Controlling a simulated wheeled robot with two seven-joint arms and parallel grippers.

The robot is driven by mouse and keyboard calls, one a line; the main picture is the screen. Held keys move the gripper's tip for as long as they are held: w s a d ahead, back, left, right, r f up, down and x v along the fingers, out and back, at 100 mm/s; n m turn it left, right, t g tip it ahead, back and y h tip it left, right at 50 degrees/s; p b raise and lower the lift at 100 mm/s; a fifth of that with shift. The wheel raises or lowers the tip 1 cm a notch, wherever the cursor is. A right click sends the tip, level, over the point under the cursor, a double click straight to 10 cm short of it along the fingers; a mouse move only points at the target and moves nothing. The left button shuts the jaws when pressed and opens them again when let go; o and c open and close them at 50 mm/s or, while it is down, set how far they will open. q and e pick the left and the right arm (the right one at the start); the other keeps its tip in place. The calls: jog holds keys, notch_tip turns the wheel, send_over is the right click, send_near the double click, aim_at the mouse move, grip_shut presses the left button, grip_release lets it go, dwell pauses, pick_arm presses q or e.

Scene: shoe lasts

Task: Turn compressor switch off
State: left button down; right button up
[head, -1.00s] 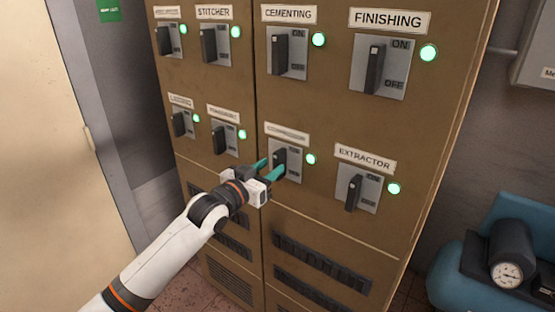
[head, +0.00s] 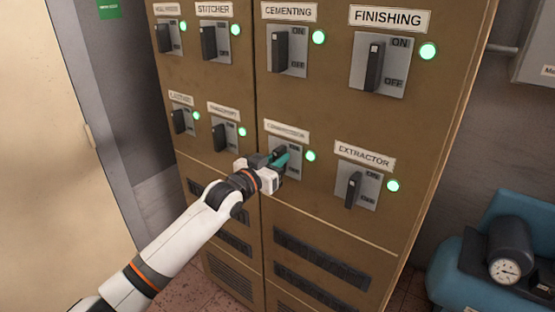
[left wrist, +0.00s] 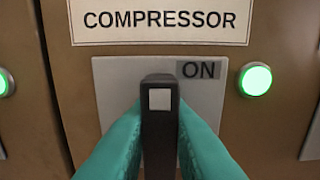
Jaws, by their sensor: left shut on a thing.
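The compressor switch is a black lever (left wrist: 160,125) on a grey plate (left wrist: 108,78) in the left wrist view, under a white COMPRESSOR label (left wrist: 160,20). The lever stands upright, with its top beside the ON mark. The green lamp (left wrist: 255,79) to its right is lit; it also shows in the head view (head: 310,156). My left gripper (head: 280,158) is at the switch, its teal fingers shut on the lever from both sides. In the head view the gripper hides much of the lever. My right gripper is not in view.
The brown cabinet (head: 225,90) carries several other switches with lit green lamps. The EXTRACTOR switch (head: 353,189) is close on the right, and the CEMENTING switch (head: 280,50) is above. A blue tank (head: 455,275) with a gauge stands at the lower right.

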pick_arm(q)
jog(key=shift+m, duration=0.3)
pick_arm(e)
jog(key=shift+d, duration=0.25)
pick_arm(q)
jog(key=shift+d+m, duration=0.1)
jog(key=shift+m, duration=0.5)
jog(key=m, duration=0.3)
jog(key=shift+s+d+m, duration=0.15)
jog(key=shift+m, duration=0.15)
jog(key=m+p, duration=0.1)
jog(key=m, duration=0.2)
jog(key=shift+s+d+f, duration=0.1)
jog(key=shift+f, duration=0.05)
jog(key=shift+s+d+f+m+p, duration=0.1)
jog(key=shift+f+m+p, duration=0.1)
jog(key=shift+m, duration=1.4)
jog(key=shift+w+f+m+p, duration=0.15)
jog(key=shift+m+p, duration=0.1)
jog(key=shift+m, duration=1.35)
jog(key=shift+s+d+f+m+p, duration=0.1)
jog(key=shift+s+f+m+p, duration=0.1)
jog(key=shift+m, duration=1.4)
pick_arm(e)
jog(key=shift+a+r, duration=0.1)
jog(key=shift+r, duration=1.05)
pick_arm(q)
jog(key=c, duration=1.4)
grip_release()
